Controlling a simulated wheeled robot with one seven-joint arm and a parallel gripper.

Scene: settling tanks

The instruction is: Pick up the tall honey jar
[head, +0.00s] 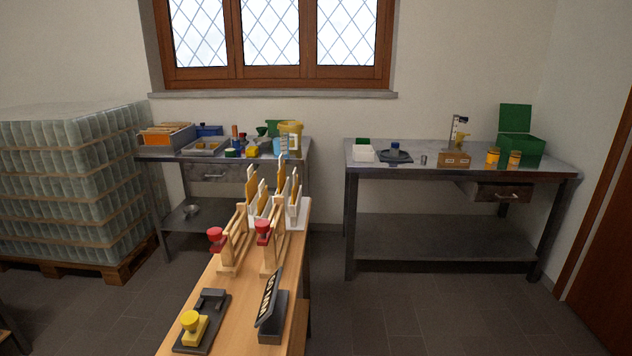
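Two small jars stand side by side toward the right end of the right-hand metal table (445,177). One is a yellow-amber jar (492,157), which looks like honey. The other is a darker amber-brown jar (514,160), just right of it and in front of a green box. Both are small in the picture, and I cannot tell for sure which is the tall honey jar. My gripper is not in the head view.
A green box with raised lid (518,146) stands behind the jars. A wooden block with a small stand (455,159) is to their left. The drawer (503,193) below is partly open. A wooden bench (225,295) with racks occupies the foreground; floor (440,310) right of it is clear.

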